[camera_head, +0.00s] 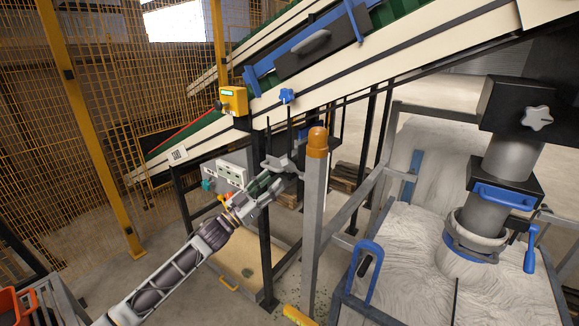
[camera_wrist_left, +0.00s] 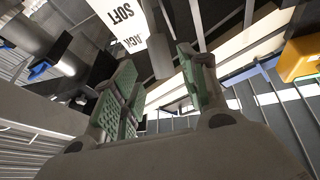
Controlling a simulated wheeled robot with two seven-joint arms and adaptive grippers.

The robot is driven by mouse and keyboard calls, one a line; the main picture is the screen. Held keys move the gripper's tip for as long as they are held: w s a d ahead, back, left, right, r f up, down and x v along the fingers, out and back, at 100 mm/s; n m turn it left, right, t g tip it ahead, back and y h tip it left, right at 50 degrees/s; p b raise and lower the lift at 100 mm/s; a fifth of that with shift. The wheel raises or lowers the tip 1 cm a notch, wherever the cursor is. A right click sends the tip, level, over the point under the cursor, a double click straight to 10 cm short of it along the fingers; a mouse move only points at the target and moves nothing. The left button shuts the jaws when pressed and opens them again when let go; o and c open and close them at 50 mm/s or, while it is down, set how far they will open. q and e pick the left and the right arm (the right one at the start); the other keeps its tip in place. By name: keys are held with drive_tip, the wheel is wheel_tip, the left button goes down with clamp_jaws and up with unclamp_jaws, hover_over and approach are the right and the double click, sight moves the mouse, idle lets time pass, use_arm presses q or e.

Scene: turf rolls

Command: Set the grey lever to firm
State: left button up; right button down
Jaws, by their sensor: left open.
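My left gripper (camera_head: 283,172) reaches in from the left, up to the frame under the sloping conveyor. In the left wrist view the gripper (camera_wrist_left: 157,60) is open, with its green pads apart. A grey bar (camera_wrist_left: 161,48), which looks like the lever, shows in the gap between the fingertips; I cannot tell whether it touches a pad. No "firm" marking is visible. In the head view I cannot make out the lever behind the gripper. My right gripper is not in view.
A grey post with an orange cap (camera_head: 317,145) stands just right of the gripper. A yellow control box (camera_head: 233,101) and the conveyor (camera_head: 440,38) are above. A grey panel box (camera_head: 230,168) is close to the arm. A railed machine (camera_head: 420,215) fills the right.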

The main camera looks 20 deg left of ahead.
sight(290, 166)
use_arm(q)
drive_tip(key=shift+p+x, duration=0.45)
drive_tip(key=shift+x, duration=4.05)
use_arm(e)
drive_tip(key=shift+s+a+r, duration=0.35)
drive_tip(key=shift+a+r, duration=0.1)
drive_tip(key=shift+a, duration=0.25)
use_arm(q)
clamp_jaws()
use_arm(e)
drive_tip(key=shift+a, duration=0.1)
